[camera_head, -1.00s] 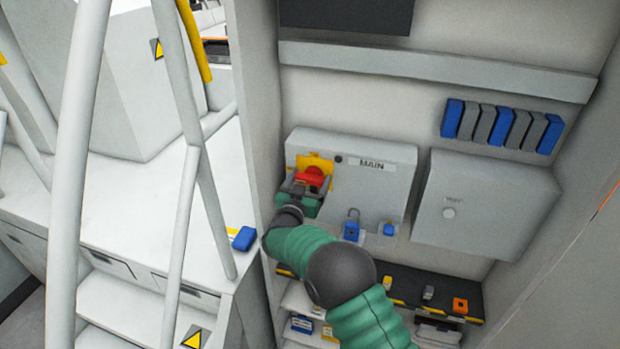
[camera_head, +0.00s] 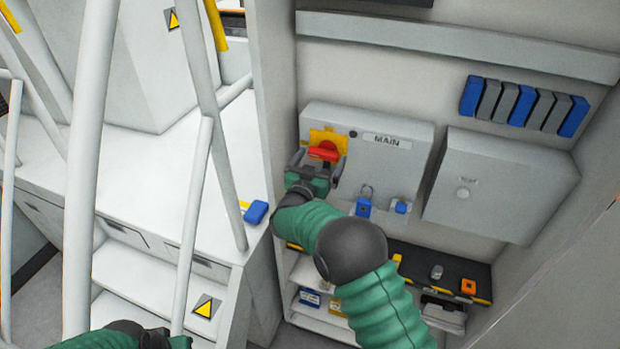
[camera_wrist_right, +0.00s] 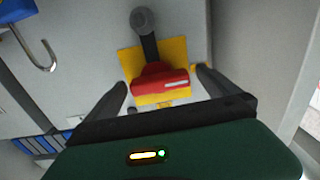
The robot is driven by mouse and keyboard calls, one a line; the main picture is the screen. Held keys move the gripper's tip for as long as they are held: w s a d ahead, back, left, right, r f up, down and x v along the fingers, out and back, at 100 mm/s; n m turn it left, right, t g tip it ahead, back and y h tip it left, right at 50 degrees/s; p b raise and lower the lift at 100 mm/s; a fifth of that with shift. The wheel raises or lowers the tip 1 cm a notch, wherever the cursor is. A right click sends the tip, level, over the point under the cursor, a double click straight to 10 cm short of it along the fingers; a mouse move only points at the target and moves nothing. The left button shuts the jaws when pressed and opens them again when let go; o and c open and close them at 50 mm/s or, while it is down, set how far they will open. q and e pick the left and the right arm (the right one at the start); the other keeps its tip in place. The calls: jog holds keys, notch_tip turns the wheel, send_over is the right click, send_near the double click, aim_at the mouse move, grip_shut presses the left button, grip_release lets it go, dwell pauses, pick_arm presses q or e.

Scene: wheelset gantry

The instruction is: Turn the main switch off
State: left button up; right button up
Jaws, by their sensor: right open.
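The main switch is a red rotary handle (camera_head: 324,151) on a yellow plate (camera_head: 328,137), mounted on a grey box labelled MAIN (camera_head: 400,128). In the right wrist view the red handle (camera_wrist_right: 160,83) lies roughly crosswise on its yellow plate (camera_wrist_right: 178,50). My right gripper (camera_wrist_right: 164,78) is open, with one finger to each side of the handle; whether either touches it cannot be told. In the head view my right gripper (camera_head: 318,166) is just below the handle. My left arm shows at the bottom left edge, but its fingers are not clear.
A padlock (camera_head: 364,205) and a blue tag (camera_head: 401,206) hang on the box's lower part. A second grey box (camera_head: 500,190) is to the right. A dark shelf (camera_head: 420,268) with small items lies below. White railings (camera_head: 92,170) stand at the left.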

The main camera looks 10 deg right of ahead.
jog(key=b+v, duration=0.3)
jog(key=v, duration=1.2)
jog(key=shift+w+a+f, duration=0.1)
jog(key=s+d+f+n+g+y, duration=0.1)
jog(key=s+f+n+g+y, duration=0.45)
jog(key=s+f+y, duration=0.35)
jog(key=s+d+f+g, duration=0.3)
jog(key=s, duration=0.6)
jog(key=s+d+f+n+g+y, duration=0.1)
jog(key=s+d+f+g, duration=0.2)
jog(key=s, duration=0.6)
jog(key=shift+s+d+f+g, duration=0.15)
jog(key=shift+s+f+g, duration=0.2)
jog(key=shift+s+g, duration=0.1)
jog(key=shift+d, duration=0.3)
